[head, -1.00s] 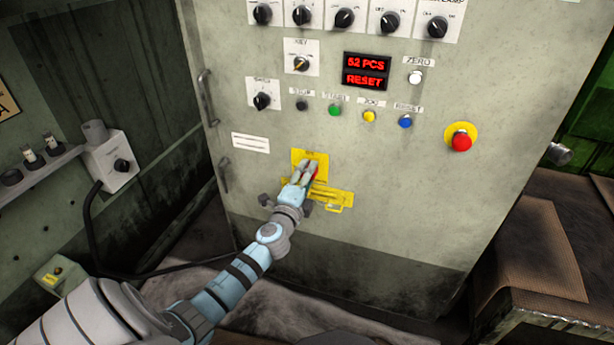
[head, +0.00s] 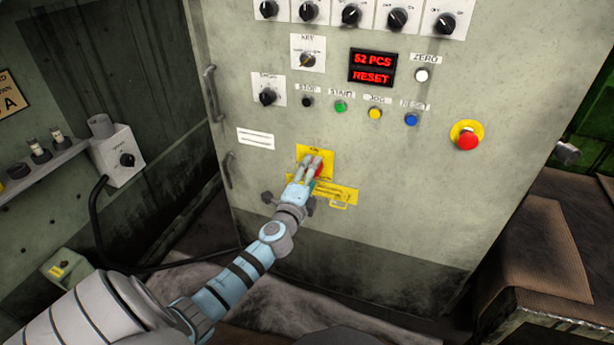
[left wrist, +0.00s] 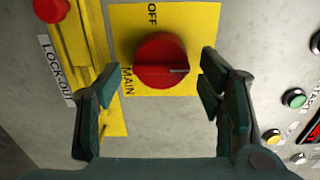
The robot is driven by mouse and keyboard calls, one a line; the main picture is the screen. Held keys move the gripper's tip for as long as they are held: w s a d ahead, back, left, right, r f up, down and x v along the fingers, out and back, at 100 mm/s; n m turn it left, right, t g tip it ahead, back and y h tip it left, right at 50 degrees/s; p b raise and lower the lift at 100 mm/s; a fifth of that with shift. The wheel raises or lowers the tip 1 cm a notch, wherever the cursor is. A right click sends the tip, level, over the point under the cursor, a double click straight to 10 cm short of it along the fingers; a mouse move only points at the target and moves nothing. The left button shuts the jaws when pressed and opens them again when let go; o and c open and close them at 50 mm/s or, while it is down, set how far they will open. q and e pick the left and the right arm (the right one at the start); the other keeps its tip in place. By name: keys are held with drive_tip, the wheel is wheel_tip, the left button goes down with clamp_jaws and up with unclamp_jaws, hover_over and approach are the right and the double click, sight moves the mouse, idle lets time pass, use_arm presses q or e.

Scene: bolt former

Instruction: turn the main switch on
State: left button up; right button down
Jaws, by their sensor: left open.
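The main switch is a round red knob (left wrist: 160,60) on a yellow plate (left wrist: 185,18) lettered OFF and MAIN in the left wrist view. A pale mark on the knob points to the right there, away from the OFF lettering. In the head view the knob (head: 319,168) is partly hidden by my left gripper (head: 312,160). My left gripper (left wrist: 157,80) is open, one finger on each side of the knob. A gap shows on both sides, and I see no clear contact. My right gripper is not in view.
A yellow lock-out bar (head: 338,194) lies just below the switch, with a red piece (left wrist: 50,8) near it in the wrist view. Above are the red display (head: 372,67), coloured buttons and black knobs. A red emergency button (head: 466,136) sits to the right.

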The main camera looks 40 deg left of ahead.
use_arm(q)
drive_tip(key=v, duration=1.1)
drive_tip(key=shift+s+d, duration=0.1)
drive_tip(key=shift+s, duration=0.05)
